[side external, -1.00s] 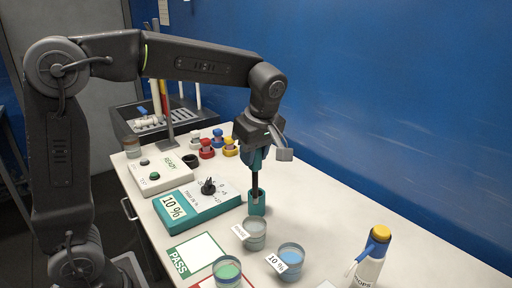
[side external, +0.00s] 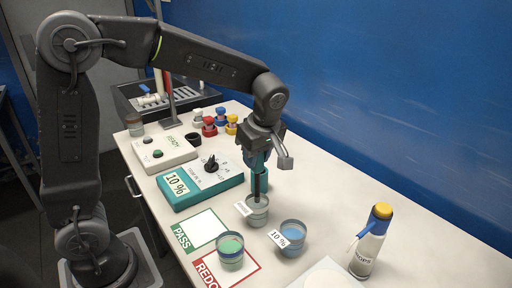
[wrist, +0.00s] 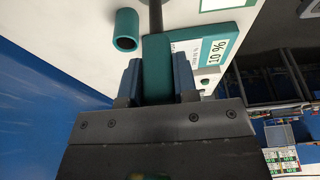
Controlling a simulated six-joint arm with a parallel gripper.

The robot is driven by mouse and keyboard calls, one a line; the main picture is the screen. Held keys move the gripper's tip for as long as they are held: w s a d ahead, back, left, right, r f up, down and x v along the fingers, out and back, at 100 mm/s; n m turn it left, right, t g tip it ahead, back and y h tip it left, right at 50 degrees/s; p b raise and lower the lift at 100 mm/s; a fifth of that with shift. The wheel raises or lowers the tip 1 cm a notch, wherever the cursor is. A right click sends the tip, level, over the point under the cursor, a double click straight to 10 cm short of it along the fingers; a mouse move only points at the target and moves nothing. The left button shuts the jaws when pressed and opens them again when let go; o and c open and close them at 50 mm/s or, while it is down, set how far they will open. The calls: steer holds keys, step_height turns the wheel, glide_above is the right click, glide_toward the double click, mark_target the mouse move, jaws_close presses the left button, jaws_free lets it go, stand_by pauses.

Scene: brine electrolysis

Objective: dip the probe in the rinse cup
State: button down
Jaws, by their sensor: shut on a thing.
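My gripper (side external: 258,160) is shut on the probe, whose teal handle (wrist: 157,70) sits between the jaws in the wrist view. The probe's dark shaft (side external: 257,188) points straight down at the grey rinse cup (side external: 252,216), which has a white tag. The shaft's lower end overlaps the cup's mouth in the side view; I cannot tell whether it is in the liquid. The teal holder tube (wrist: 125,30) is empty in the wrist view, beside the probe. The rinse cup does not show in the wrist view.
A blue "10 %" cup (side external: 290,248) stands close right of the rinse cup. A green cup (side external: 230,262) is in front, near the PASS and REDO cards. The teal meter (side external: 200,186) lies left. A drops bottle (side external: 368,250) stands right.

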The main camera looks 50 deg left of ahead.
steer(key=shift+f, duration=2.85)
stand_by(1.5)
